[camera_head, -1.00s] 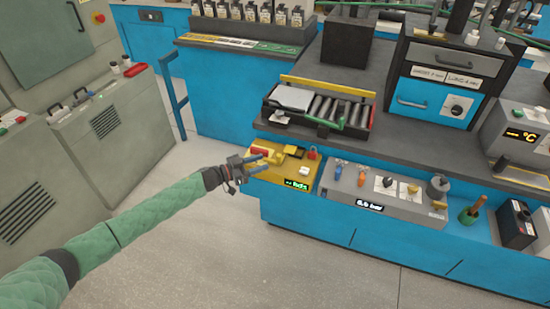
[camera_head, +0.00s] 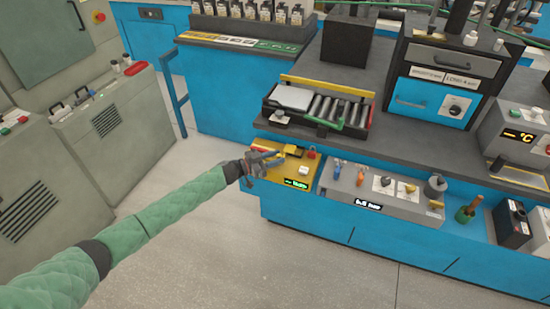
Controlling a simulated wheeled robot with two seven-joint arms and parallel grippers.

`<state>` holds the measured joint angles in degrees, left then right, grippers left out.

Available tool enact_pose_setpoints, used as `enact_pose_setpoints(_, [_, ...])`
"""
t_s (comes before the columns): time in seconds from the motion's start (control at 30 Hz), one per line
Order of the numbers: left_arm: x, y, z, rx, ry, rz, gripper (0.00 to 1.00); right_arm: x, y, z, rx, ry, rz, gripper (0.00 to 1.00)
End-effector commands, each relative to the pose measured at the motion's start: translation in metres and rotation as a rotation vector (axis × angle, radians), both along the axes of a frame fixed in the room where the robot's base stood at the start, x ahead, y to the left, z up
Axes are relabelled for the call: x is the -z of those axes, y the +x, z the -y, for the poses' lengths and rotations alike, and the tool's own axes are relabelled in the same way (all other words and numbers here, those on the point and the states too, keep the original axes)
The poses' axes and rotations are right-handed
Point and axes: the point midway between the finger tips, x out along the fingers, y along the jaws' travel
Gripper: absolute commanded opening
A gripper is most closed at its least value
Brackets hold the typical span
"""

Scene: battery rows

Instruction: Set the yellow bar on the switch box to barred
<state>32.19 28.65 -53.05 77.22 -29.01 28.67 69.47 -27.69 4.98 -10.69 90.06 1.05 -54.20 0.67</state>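The yellow switch box (camera_head: 285,188) sits at the left end of the blue bench's front ledge, with a lit green display on its front. A small yellow bar (camera_head: 294,151) shows at the back of its top, left of a small red part (camera_head: 312,154). A white knob (camera_head: 303,170) sits nearer the front. My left gripper (camera_head: 280,157) is over the box's left part, its fingertips apart and just left of the yellow bar. I cannot tell whether they touch it. The gripper hides part of the box's top. My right gripper is not in view.
A grey panel (camera_head: 385,204) with knobs and switches stands right of the switch box. A roller tray (camera_head: 318,112) lies on the dark bench top behind it. Grey cabinets (camera_head: 115,125) stand at the left. The floor (camera_head: 210,260) in front is clear.

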Motion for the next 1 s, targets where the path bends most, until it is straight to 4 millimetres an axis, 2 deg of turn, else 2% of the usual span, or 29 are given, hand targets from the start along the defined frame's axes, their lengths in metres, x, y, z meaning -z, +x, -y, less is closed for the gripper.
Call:
enact_pose_setpoints(0.03, [0.000,0.000,0.000,0.000,0.000,0.000,0.21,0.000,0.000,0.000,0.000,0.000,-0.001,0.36])
enact_pose_setpoints(0.13, [0.000,0.000,0.000,0.000,0.000,0.000,0.02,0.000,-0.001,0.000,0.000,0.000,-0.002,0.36])
enact_pose_setpoints(0.17, [0.000,0.000,0.000,0.000,0.000,0.000,0.00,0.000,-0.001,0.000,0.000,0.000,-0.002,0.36])
enact_pose_setpoints(0.37, [0.000,0.001,-0.003,-0.001,0.001,0.000,0.00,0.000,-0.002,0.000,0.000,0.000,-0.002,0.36])
enact_pose_setpoints(0.57, [0.000,0.009,-0.025,-0.001,0.001,0.000,0.00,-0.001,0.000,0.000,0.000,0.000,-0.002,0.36])
enact_pose_setpoints(0.8, [-0.001,0.010,-0.027,-0.003,0.000,0.001,0.00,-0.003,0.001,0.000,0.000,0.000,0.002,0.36])
enact_pose_setpoints(0.83, [-0.001,0.010,-0.027,-0.003,0.001,0.000,0.23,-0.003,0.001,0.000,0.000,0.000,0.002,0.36])
enact_pose_setpoints(0.9, [0.000,0.010,-0.028,-0.003,0.001,0.000,0.36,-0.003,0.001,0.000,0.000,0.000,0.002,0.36])
enact_pose_setpoints(0.93, [0.000,0.010,-0.027,-0.003,0.001,0.000,0.41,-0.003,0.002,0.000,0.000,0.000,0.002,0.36])
enact_pose_setpoints(1.0, [-0.001,0.010,-0.028,-0.004,0.001,0.000,0.41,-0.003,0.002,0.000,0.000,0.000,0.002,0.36])
